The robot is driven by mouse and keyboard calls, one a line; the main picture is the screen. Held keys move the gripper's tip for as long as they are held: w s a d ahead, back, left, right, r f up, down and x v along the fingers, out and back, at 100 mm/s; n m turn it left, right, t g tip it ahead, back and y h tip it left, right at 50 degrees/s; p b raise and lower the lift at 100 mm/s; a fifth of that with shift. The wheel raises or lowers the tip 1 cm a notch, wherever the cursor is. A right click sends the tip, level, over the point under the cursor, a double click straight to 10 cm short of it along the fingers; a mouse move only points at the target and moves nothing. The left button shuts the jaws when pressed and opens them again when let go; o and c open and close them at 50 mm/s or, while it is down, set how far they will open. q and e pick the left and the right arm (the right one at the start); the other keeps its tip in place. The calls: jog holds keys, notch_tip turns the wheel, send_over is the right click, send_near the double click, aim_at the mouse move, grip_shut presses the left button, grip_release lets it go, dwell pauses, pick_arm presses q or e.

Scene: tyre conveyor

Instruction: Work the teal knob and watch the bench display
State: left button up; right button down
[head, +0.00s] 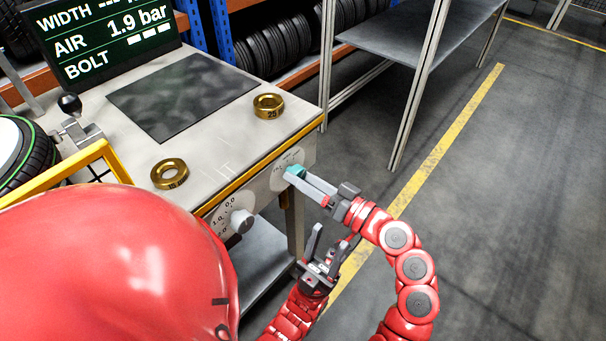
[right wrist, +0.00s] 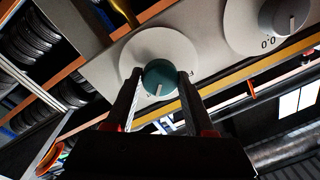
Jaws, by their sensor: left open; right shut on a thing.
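The teal knob (head: 295,171) sits on a round white dial on the bench's front panel. My right gripper (head: 301,178) is shut on it. In the right wrist view the teal knob (right wrist: 159,77) is between the two fingers, its pale mark pointing down in the picture; part of its dial is hidden. The bench display (head: 103,38) reads AIR 1.9 bar, dashes after WIDTH, partly cut off, and several pale blocks after BOLT. My left gripper (head: 332,238) is open and empty, below the right one and in front of the panel.
A pale knob (head: 240,220) with a numbered dial is left of the teal one. Two brass rings (head: 268,105) (head: 169,173) lie on the bench top by a dark mat (head: 182,95). A metal shelf (head: 420,40) stands behind. The floor at right is clear.

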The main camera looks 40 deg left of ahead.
dwell(0.5)
jog(key=shift+c, duration=1.3)
grip_release()
jog(key=d, duration=1.7)
jog(key=shift+s+d+f, duration=0.2)
jog(key=shift+s+f, duration=0.1)
jog(key=shift+f, duration=0.15)
jog(key=shift+w, duration=0.1)
